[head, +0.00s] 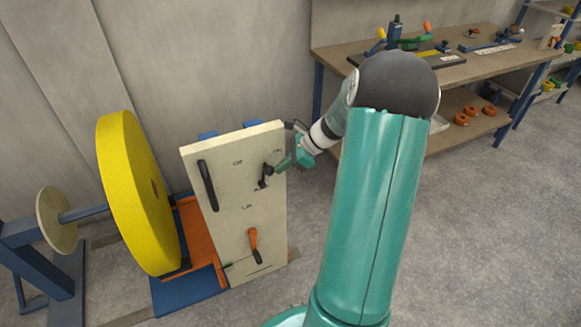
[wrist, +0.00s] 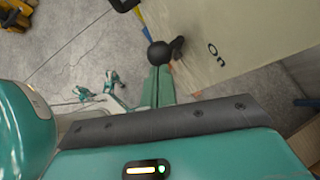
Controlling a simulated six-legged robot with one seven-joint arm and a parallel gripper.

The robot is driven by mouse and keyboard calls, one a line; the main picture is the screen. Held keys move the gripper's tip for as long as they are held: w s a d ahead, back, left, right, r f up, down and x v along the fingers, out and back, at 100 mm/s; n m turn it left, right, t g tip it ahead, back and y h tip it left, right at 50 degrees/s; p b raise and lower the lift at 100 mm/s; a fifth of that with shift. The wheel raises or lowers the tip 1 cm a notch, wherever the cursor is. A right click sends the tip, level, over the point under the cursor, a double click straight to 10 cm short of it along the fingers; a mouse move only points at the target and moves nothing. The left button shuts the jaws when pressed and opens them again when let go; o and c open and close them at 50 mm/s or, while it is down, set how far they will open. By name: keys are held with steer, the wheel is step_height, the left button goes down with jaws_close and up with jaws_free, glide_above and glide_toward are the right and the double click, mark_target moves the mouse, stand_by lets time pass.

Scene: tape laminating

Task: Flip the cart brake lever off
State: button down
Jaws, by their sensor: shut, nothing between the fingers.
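A pale upright panel (head: 222,225) on the cart carries a black ball-knobbed lever (head: 266,171) near its upper right, below "Off" and "On" marks. This lever looks like the brake lever, but its label is partly hidden. In the wrist view its black knob (wrist: 159,54) stands out from the panel face (wrist: 235,35), with "On" to the right. My gripper (head: 282,164) is shut and empty, just right of the lever in the head view. In the wrist view the shut fingertips (wrist: 159,70) are right at the knob; I cannot tell whether they touch.
A black handle (head: 208,186) and an orange lever (head: 254,242) are on the same panel. A large yellow roll (head: 137,200) stands left of it on a blue frame (head: 35,270). A workbench (head: 480,65) with tools stands behind right. The floor at right is clear.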

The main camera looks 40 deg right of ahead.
mark_target(269, 171)
steer(key=a+h, duration=0.1)
steer(key=a, duration=0.1)
steer(key=w+a+r+g+h, duration=0.1)
steer(key=shift+n+h, duration=0.3)
steer(key=w+a+g+h, duration=0.1)
steer(key=a+h, duration=0.2)
steer(key=a, duration=0.3)
steer(key=shift+w+f, duration=0.25)
steer(key=shift+w, duration=0.05)
stand_by(0.4)
